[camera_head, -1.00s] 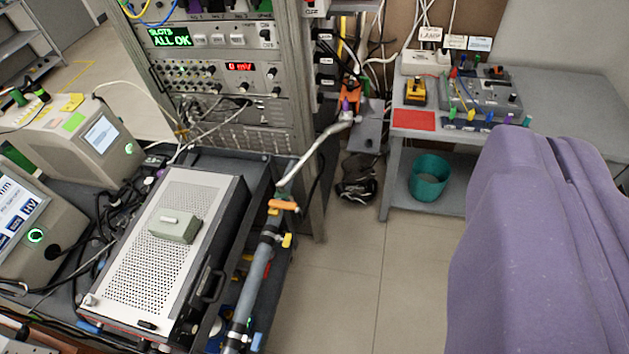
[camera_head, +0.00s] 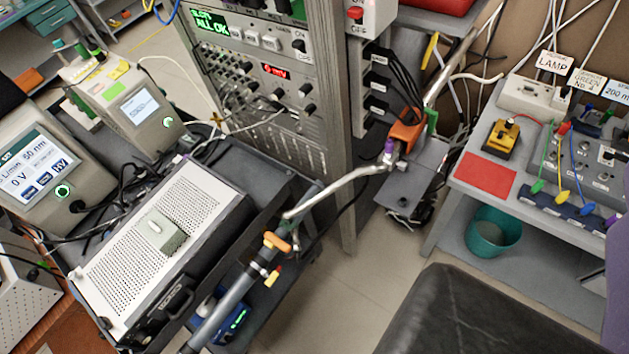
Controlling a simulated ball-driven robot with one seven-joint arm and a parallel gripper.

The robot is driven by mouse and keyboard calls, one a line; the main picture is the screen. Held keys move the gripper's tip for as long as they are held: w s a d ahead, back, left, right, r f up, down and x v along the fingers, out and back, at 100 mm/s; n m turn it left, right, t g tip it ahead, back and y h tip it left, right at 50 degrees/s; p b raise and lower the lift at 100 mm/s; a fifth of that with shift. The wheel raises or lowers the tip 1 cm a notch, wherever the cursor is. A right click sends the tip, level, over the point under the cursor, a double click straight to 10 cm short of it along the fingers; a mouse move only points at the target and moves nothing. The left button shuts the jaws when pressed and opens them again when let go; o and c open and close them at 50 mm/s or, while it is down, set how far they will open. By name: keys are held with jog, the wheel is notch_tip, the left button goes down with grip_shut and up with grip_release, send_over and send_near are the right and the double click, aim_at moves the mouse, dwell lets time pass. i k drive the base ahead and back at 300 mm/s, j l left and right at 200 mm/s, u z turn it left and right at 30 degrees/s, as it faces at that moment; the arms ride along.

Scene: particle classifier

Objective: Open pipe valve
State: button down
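A grey pipe (camera_head: 235,294) runs slantwise beside the cart, from the bottom edge up to the middle. An orange valve handle (camera_head: 276,242) sits on it near its upper end, set crosswise to the pipe. Just below it is a small fitting with a yellow and red handle (camera_head: 272,276). A silver bent tube (camera_head: 340,187) leads from near the orange handle right to a joint with a purple part (camera_head: 389,147), below an orange block (camera_head: 405,132) with a green piece beside it. I cannot tell which fitting the task means. My gripper is not in view.
A perforated instrument case (camera_head: 190,215) lies on the cart left of the pipe. An equipment rack (camera_head: 345,130) stands behind. A grey table (camera_head: 460,185) and teal bin (camera_head: 493,232) are at right. A black padded surface (camera_head: 470,315) fills the lower right. Bare floor (camera_head: 340,300) lies between.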

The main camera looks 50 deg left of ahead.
aim_at(283, 246)
jog(key=i+j, duration=0.15)
jog(key=i, duration=0.5)
jog(key=i+j+u, duration=0.15)
jog(key=i, duration=0.5)
